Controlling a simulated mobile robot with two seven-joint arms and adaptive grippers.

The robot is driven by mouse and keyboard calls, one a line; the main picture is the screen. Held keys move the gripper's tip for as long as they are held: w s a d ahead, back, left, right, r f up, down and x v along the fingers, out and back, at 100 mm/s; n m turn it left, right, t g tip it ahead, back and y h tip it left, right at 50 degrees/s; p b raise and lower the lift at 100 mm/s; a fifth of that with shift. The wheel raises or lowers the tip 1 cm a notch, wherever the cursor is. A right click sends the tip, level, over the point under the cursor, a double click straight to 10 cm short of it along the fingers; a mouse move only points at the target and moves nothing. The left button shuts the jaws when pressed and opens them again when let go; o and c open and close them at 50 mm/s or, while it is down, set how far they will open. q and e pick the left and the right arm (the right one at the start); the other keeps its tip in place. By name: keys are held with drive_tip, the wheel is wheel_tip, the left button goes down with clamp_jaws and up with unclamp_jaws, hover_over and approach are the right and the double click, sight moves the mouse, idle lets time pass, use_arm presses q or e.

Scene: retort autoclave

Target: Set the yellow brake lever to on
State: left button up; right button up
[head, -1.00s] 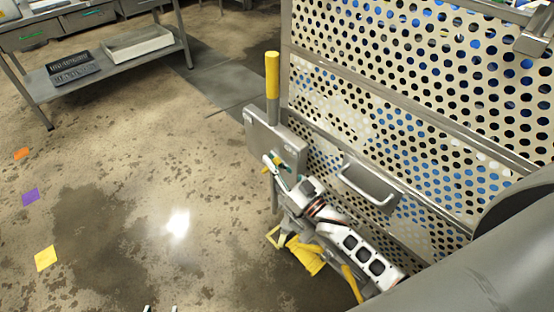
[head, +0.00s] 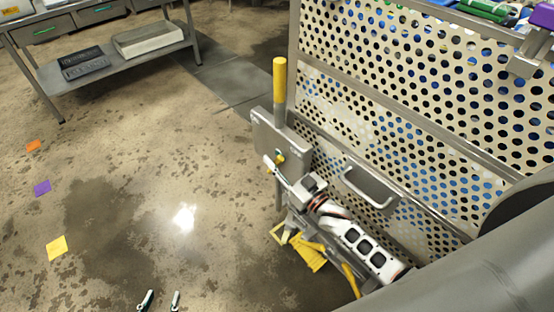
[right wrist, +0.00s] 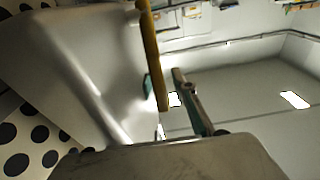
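The brake lever (head: 279,85) shows in the head view as an upright bar with a yellow grip on a grey shaft, beside a grey plate (head: 282,142) at the corner of the perforated cage. My right gripper (head: 275,165) is low in front of this plate, below the yellow grip. A small yellow piece shows at its fingers. In the right wrist view a yellow bar (right wrist: 151,60) runs down between the two separated fingers (right wrist: 168,92); contact cannot be told. My left gripper (head: 160,300) is at the bottom edge, open and empty, over the floor.
The perforated cage (head: 400,100) with a grey handle (head: 370,187) stands close to my right arm. Yellow parts (head: 308,256) sit low near the floor. A metal bench (head: 120,60) is at the far left. The floor at left is free, with coloured squares.

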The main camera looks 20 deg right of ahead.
drive_tip(key=v, duration=0.8)
drive_tip(key=shift+r, duration=0.1)
